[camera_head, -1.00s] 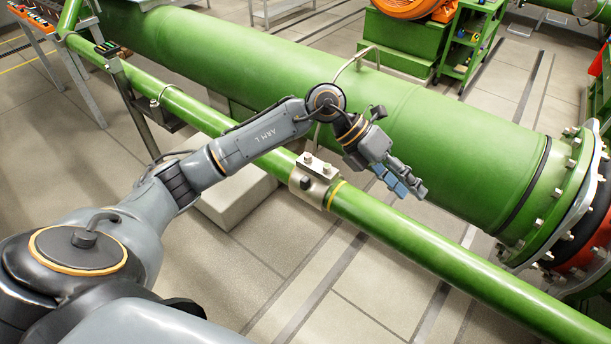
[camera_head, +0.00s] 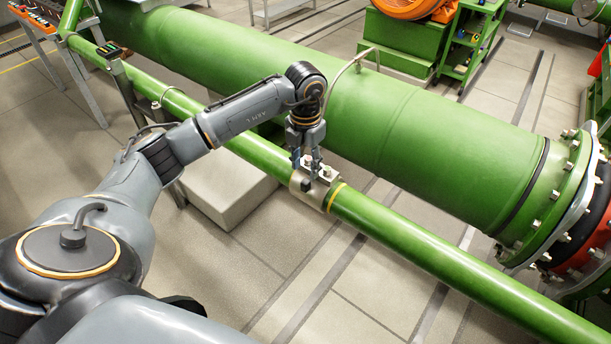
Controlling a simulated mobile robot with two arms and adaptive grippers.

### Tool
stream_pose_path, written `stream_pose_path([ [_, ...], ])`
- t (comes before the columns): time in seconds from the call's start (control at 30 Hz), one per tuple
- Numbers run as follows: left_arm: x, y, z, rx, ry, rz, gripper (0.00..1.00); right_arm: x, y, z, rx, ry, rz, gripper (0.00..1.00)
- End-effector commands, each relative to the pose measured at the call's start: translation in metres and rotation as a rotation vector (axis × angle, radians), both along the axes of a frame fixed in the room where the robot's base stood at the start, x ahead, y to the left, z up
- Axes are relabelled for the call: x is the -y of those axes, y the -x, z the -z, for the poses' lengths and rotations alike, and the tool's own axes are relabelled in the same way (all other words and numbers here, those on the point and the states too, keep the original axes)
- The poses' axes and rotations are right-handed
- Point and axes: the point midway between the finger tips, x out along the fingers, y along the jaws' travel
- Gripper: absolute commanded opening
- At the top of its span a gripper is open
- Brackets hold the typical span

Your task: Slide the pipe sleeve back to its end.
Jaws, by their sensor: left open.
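The pipe sleeve (camera_head: 310,190) is a silvery metal collar with bolts on top, around the thin green pipe (camera_head: 420,249). A yellow ring (camera_head: 337,197) circles the pipe close to the sleeve's right side. My left gripper (camera_head: 307,163) points down, open, with its fingertips right at the sleeve's top. The fingers partly hide the sleeve's upper left part and bolts. I cannot tell whether they touch it. My right gripper is not in view.
A large green pipe (camera_head: 430,150) with a bent grey handle runs behind the thin pipe and ends in a bolted flange (camera_head: 562,190) at right. A pale block (camera_head: 222,192) stands on the floor below. The tiled floor in front is clear.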

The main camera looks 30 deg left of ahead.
Motion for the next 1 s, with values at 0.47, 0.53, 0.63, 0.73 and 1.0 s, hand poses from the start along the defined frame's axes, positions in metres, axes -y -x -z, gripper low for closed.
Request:
stream_pose_path([
  [0.47,0.001,0.0,0.055,0.0,0.002,0.001,0.41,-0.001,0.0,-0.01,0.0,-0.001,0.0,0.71],
  [0.53,0.001,0.0,0.055,0.0,0.001,0.001,0.41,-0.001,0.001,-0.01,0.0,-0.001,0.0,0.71],
  [0.63,0.001,0.0,0.055,0.0,0.001,0.001,0.41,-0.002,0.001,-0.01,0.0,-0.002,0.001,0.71],
  [0.73,0.001,0.0,0.055,0.0,0.002,0.001,0.35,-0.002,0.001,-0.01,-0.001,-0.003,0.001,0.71],
  [1.0,0.001,0.0,0.055,0.0,0.002,0.001,0.0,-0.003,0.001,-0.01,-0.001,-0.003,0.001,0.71],
])
